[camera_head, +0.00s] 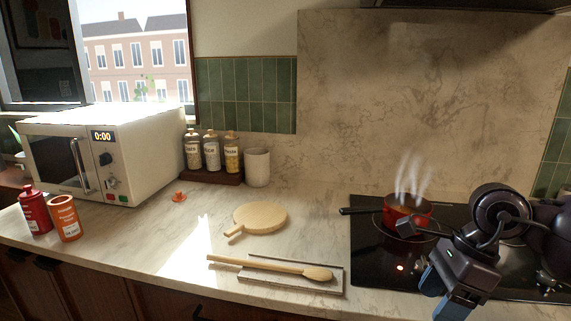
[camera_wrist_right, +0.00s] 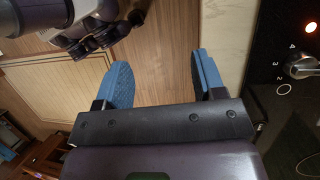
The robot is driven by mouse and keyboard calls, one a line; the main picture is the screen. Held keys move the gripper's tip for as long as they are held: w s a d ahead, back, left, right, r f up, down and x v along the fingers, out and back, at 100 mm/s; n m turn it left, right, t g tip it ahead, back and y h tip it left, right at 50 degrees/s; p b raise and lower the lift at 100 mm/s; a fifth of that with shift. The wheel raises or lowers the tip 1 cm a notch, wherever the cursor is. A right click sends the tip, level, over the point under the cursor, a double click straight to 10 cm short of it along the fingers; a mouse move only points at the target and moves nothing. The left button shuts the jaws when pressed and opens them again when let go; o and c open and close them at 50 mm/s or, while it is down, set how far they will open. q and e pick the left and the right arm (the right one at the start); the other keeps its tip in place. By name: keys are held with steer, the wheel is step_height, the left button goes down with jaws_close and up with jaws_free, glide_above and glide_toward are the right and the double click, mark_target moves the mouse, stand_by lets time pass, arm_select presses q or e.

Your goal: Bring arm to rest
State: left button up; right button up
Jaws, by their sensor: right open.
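My right gripper (camera_head: 441,294) hangs at the front edge of the counter, in front of the cooktop, with its blue fingers pointing down. In the right wrist view the two blue fingers (camera_wrist_right: 163,78) are spread wide apart with nothing between them. Below them are the wooden cabinet front and the floor. My left gripper does not show in the head view. A dark grey part of my own body shows at the top left of the wrist view.
A red pot (camera_head: 407,211) steams on the black cooktop (camera_head: 372,258), close behind my right arm. A wooden spoon (camera_head: 270,266) lies across a tray (camera_head: 290,286). A round board (camera_head: 260,217), canisters (camera_head: 65,218) and a microwave (camera_head: 140,150) stand further left.

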steer(key=s+a+r+m+t+y, duration=0.1)
steer(key=s+a+m+t+y, duration=0.1)
steer(key=a+m+y, duration=0.4)
steer(key=s+a+r+m+t+y, duration=0.1)
steer(key=s+a+m+t+y, duration=0.15)
steer(key=a+y, duration=0.55)
steer(key=w+d+f+m+t+h, duration=0.25)
steer(key=d+m+t+h, duration=0.35)
steer(key=m, duration=0.6)
steer(key=w+d+f+m+t+h, duration=0.1)
steer(key=d+f+m+t+h, duration=0.3)
steer(key=m+t, duration=0.7)
steer(key=s+d+f+m+g+h, duration=0.5)
steer(key=f+m+h, duration=0.3)
steer(key=m, duration=0.3)
steer(key=s+d+f+m+g+h, duration=0.1)
steer(key=s+f+m+g, duration=0.3)
steer(key=s+f+g, duration=0.55)
steer(key=s+d+f+m+g, duration=0.1)
steer(key=s+f+m+g, duration=0.35)
steer(key=s, duration=0.95)
steer(key=w+f+t+p, duration=0.3)
steer(key=w+t, duration=0.6)
steer(key=w, duration=0.1)
steer(key=shift+w+a+n+y, duration=0.3)
steer(key=shift+a+n+y, duration=0.05)
steer(key=shift+n+y, duration=0.05)
